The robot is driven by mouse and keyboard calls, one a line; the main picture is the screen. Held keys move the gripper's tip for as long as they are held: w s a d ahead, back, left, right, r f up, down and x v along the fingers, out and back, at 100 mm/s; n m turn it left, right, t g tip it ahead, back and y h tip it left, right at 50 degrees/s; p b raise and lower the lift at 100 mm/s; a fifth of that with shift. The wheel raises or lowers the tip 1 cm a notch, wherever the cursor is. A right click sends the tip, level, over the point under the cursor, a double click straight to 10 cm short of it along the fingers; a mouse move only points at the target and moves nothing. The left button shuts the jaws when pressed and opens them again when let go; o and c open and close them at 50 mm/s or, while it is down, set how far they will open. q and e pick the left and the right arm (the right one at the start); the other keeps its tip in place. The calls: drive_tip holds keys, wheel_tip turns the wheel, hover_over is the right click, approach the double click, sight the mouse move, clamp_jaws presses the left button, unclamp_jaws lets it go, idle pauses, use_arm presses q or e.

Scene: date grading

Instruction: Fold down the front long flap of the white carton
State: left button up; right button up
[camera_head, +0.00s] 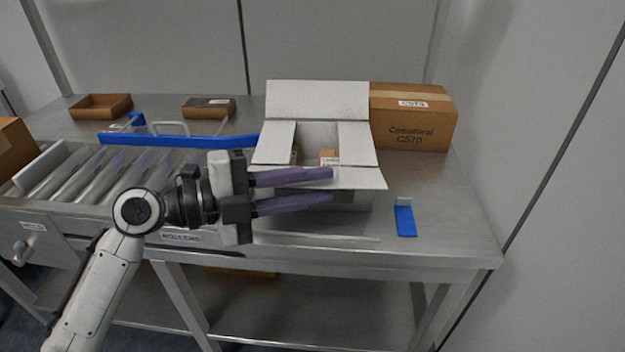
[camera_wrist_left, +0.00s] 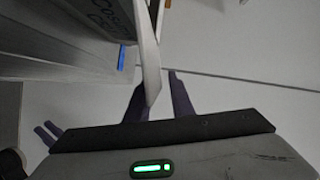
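The white carton (camera_head: 352,198) stands open on the steel table. Its back flap (camera_head: 318,100) stands up, and its side flaps (camera_head: 357,143) are spread outward. The front long flap (camera_head: 360,178) sticks out toward me. My left gripper (camera_head: 332,185) is open at this flap, one finger above it and one below. In the left wrist view the flap (camera_wrist_left: 149,60) reaches between the two purple fingers, with a gap to the right one. Two small purple fingertips, apparently my right gripper (camera_wrist_left: 48,131), show at the lower left there; their opening is unclear.
Small brown boxes (camera_head: 330,157) are inside the carton. A closed brown carton (camera_head: 425,120) stands behind right. A blue-and-white tool (camera_head: 405,220) lies right of the carton. A roller conveyor (camera_head: 90,170) with a blue rail (camera_head: 180,140) is at left. Brown trays (camera_head: 101,105) stand behind.

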use_arm(q)
drive_tip(key=shift+d, duration=0.15)
clamp_jaws()
idle(1.4)
